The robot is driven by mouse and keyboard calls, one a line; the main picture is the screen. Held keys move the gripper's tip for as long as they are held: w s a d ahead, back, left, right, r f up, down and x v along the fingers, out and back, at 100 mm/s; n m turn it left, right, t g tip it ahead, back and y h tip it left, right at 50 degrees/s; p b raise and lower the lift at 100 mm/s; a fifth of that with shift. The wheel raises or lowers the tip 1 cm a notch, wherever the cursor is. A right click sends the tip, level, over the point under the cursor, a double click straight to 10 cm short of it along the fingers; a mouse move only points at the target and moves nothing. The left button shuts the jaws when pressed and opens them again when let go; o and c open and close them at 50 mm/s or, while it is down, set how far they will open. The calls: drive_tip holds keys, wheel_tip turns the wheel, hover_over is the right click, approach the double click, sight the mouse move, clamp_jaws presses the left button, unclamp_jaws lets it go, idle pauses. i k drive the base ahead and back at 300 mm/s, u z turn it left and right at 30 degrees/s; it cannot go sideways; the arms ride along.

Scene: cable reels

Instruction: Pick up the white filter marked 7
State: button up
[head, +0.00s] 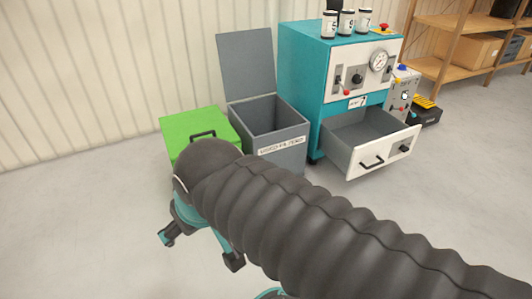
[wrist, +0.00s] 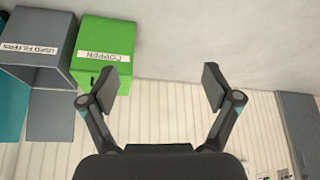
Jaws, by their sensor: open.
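Three white filters with dark caps stand upright in a row on top of the teal cabinet (head: 300,60). The filter marked 7 (head: 364,21) appears to be the right one; the left one (head: 329,25) seems to read 5, and the middle one's number is hard to read. My gripper (head: 200,250) is low at the left, in front of the green box and well away from the filters. In the wrist view my gripper (wrist: 160,86) is open with nothing between its fingers. No filter shows there.
A grey bin (head: 285,135) with raised lid, labelled used filters, stands left of the cabinet. The green box (head: 180,125) stands beside it, labelled copper in the wrist view (wrist: 105,45). The cabinet's drawer (head: 385,157) is pulled out and looks empty. Wooden shelves (head: 450,22) stand behind right.

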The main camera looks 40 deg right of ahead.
sight(364, 18)
drive_tip(key=z, duration=2)
drive_tip(key=k, duration=0.55)
drive_tip(key=u, duration=0.8)
drive_tip(key=i, duration=1.3)
drive_tip(key=z, duration=0.7)
drive_tip(key=i, duration=0.45)
drive_tip(key=z, duration=0.55)
